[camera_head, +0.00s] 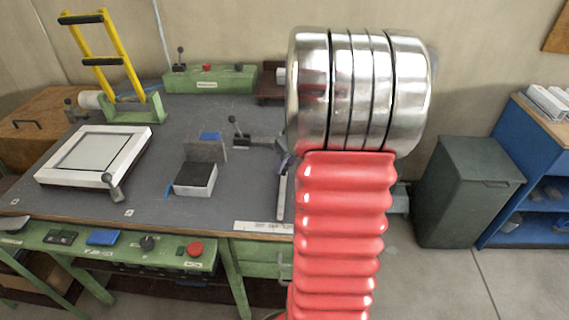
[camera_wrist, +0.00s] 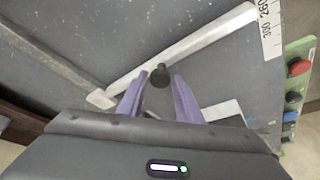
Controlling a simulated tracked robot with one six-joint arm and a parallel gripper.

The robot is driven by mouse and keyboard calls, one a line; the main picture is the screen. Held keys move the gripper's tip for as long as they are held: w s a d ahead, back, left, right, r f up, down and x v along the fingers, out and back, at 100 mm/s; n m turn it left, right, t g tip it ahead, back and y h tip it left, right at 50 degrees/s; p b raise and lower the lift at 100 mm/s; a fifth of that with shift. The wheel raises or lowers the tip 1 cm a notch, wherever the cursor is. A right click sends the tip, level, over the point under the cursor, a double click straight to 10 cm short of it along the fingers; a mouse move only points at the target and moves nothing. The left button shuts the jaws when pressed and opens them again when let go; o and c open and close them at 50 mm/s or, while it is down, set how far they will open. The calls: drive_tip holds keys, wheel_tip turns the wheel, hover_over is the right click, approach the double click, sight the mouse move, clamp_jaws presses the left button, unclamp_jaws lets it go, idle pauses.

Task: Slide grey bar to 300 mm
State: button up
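A long, pale grey bar (camera_wrist: 205,43) runs diagonally across the bench in the wrist view. It also shows in the head view (camera_head: 282,196), partly hidden by my arm. A dark round knob (camera_wrist: 160,76) stands at its middle. My gripper (camera_wrist: 160,74) has two purple fingers, one on each side of the knob, with gaps visible; it looks open. The scale is also at the bench's front edge in the head view (camera_head: 263,227).
A small block fixture (camera_head: 196,180) and a white-framed plate (camera_head: 95,155) are on the bench (camera_head: 150,222). A lever clamp (camera_head: 238,133) stands behind the bar. A panel with a red button (camera_head: 195,249) is below the front edge. A dark bin (camera_head: 465,190) stands right.

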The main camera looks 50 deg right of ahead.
clamp_jaws()
